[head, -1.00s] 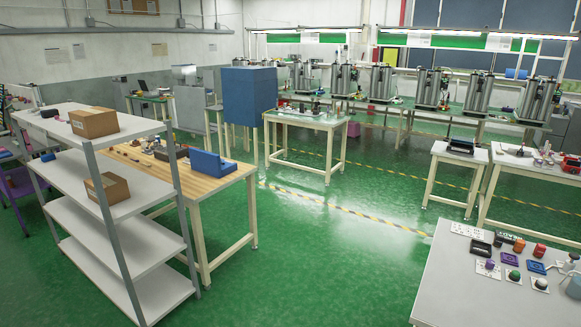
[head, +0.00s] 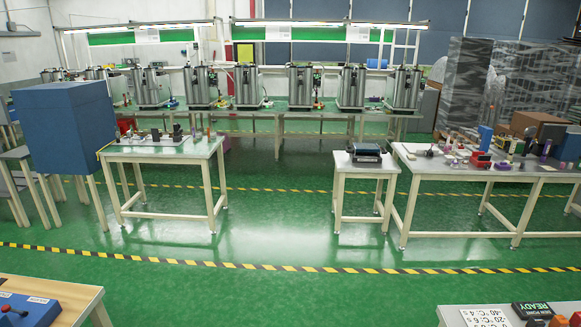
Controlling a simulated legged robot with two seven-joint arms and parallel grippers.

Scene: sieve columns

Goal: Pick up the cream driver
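I cannot pick out the cream driver for certain in the head view. Small items lie on the long white table (head: 480,172) at the right, among them red, blue and purple ones, too small to tell apart. More small items stand on the white table (head: 165,152) left of the middle. Neither of my grippers is in view.
A small table (head: 366,168) holds a dark device (head: 366,153). A blue cabinet (head: 65,130) stands at the left. A wooden table (head: 75,292) and a grey table (head: 452,315) edge the bottom corners. Green floor (head: 270,230) with striped tape lies open between them.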

